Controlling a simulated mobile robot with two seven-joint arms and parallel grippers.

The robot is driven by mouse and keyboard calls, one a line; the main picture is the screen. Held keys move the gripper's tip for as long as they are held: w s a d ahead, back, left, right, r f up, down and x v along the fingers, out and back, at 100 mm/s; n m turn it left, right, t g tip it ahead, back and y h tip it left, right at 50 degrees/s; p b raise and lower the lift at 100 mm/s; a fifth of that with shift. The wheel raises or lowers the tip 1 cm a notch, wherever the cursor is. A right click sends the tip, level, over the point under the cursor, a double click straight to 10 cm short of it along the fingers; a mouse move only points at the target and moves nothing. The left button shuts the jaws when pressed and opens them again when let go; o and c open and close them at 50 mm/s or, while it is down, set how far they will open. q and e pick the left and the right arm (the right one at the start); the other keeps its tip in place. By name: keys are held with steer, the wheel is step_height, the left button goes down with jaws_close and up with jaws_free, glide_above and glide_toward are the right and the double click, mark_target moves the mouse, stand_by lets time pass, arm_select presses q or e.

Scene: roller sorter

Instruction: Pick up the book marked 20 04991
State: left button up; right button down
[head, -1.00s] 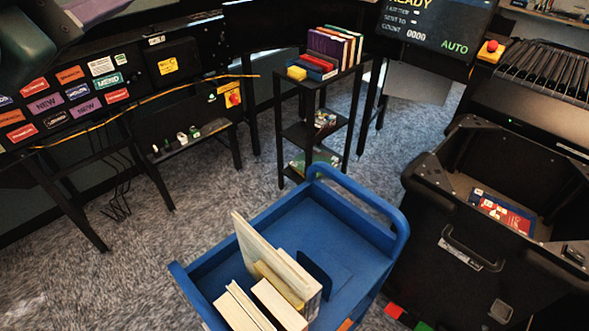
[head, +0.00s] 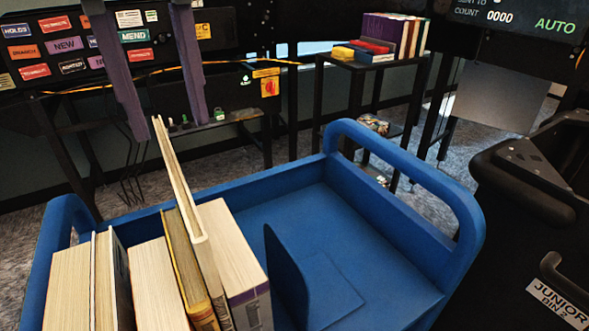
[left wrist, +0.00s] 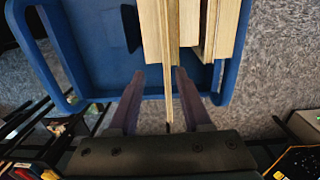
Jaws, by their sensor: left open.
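Several books stand in the blue cart (head: 390,235), mostly with page edges toward me. A thin, tall book (head: 177,172) leans and sticks up above the others. No marking 20 04991 is readable on any of them. My left gripper (head: 168,128) hangs down above the cart's far edge with two purple fingers apart. In the left wrist view the open left gripper (left wrist: 159,74) has its fingers on either side of the thin book (left wrist: 169,95), with a visible gap on the left. Contact on the right is unclear. My right gripper is not in view.
A blue divider (head: 285,275) stands right of the books, with bare cart floor beyond it. A black stand (head: 370,64) with books is behind. A black bin (head: 540,230) is at the right, and a label panel (head: 65,50) is at the back left.

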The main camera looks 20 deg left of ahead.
mark_target(172, 160)
arm_select(q)
steer(key=f, duration=0.1)
steer(key=a+f, duration=0.1)
steer(key=f, duration=0.1)
steer(key=shift+f, duration=0.25)
steer(key=shift+a+f+p, duration=0.1)
steer(key=shift+f+p, duration=0.5)
steer(key=shift+f, duration=2.6)
jaws_close()
steer(key=shift+r, duration=0.1)
